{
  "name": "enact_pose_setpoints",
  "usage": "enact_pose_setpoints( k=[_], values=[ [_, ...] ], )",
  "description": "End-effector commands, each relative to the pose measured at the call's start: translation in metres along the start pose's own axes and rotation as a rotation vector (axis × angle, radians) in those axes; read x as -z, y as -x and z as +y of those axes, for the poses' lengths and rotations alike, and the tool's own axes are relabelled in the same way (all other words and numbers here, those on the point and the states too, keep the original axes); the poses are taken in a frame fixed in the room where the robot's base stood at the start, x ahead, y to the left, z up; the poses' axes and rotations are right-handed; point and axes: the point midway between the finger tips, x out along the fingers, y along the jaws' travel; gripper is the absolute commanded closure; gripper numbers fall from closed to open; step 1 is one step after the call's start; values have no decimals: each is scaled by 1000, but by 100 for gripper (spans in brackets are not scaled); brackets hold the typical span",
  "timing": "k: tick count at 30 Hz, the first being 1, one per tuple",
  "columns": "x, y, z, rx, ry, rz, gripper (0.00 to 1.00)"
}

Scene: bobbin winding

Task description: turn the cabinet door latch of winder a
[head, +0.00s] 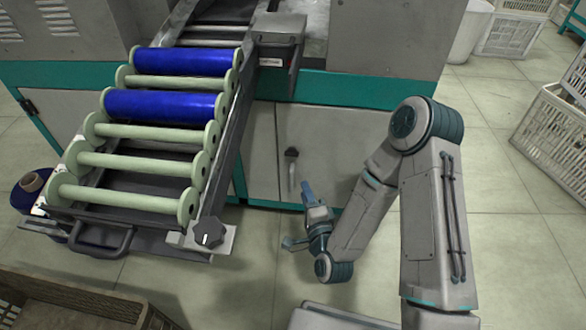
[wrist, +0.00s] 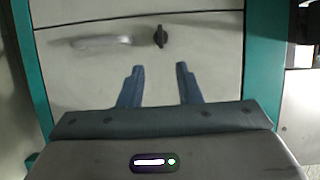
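The cabinet door (head: 335,140) is a pale grey panel in a teal frame, low on the machine. Its latch (head: 291,152) is a small dark knob near the door's left edge, above a slim pale handle (head: 291,178). In the wrist view the latch (wrist: 160,36) stands upright on the door, with the handle (wrist: 100,42) to its left. My gripper (head: 306,188) is in front of the door, a little below and right of the latch. In the wrist view its two blue fingers (wrist: 160,67) are apart and empty, pointing toward the latch without touching it.
A sloping rack (head: 225,150) left of the door holds pale green bobbins, some wound with blue thread (head: 165,105). A dark knob (head: 209,232) sits at its lower end. White crates (head: 555,130) stand at right. A brown crate (head: 75,300) is at lower left.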

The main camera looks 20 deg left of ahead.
Motion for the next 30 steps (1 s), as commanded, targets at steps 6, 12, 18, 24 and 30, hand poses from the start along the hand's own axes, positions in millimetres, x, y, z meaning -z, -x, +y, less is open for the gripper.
enact_pose_setpoints(
  k=[6, 12, 18, 24, 30],
  values=[
    [0, -20, 1, 16, -12, 6, 69],
    [0, -62, 2, 16, -11, 6, 69],
    [0, -102, 2, 14, -11, 7, 69],
    [0, -128, 1, 12, -11, 5, 69],
    [0, -137, 0, 9, -11, 5, 69]
  ],
)
